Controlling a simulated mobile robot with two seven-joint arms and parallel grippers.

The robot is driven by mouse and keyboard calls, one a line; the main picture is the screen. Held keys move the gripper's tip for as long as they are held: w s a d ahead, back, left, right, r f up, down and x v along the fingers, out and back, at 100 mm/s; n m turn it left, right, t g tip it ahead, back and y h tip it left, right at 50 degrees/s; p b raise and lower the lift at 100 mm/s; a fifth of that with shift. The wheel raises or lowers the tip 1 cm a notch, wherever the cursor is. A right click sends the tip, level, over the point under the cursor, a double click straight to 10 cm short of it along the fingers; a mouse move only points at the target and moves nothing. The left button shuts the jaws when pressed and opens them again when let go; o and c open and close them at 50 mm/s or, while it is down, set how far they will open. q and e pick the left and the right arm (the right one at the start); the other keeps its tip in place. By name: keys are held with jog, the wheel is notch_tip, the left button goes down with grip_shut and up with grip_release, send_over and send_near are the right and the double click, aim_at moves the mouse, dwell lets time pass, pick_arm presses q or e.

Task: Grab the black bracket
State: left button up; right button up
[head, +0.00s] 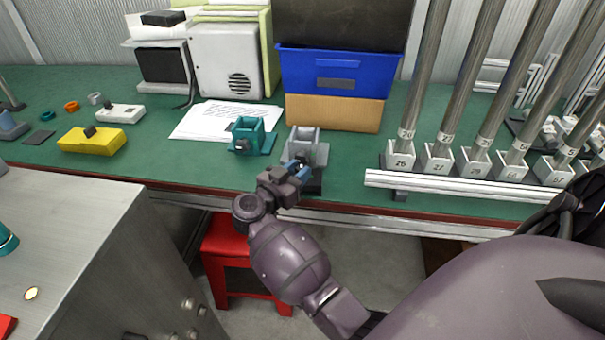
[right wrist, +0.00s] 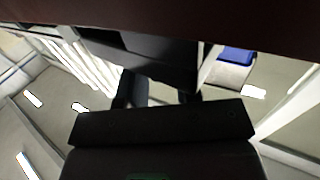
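A dark, flat-sided piece (head: 314,186), which I take for the black bracket, sits at the front edge of the green table, below a grey block-like holder (head: 308,148). My right gripper (head: 300,168) is at this holder and the dark piece, partly covering both. In the right wrist view, the two dark fingers (right wrist: 162,94) stand apart, and a dark slab (right wrist: 145,52) lies just beyond their tips. Whether the fingers touch it I cannot tell. My left gripper is not in view.
A teal holder (head: 247,136) stands just left of the grey one. A white rail (head: 450,190) and several upright metal tubes in white sockets (head: 438,158) stand to the right. A blue bin (head: 340,72) is behind. A red stool (head: 228,245) is below the table edge.

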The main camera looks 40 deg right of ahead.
grip_shut()
jog(key=shift+r, duration=0.1)
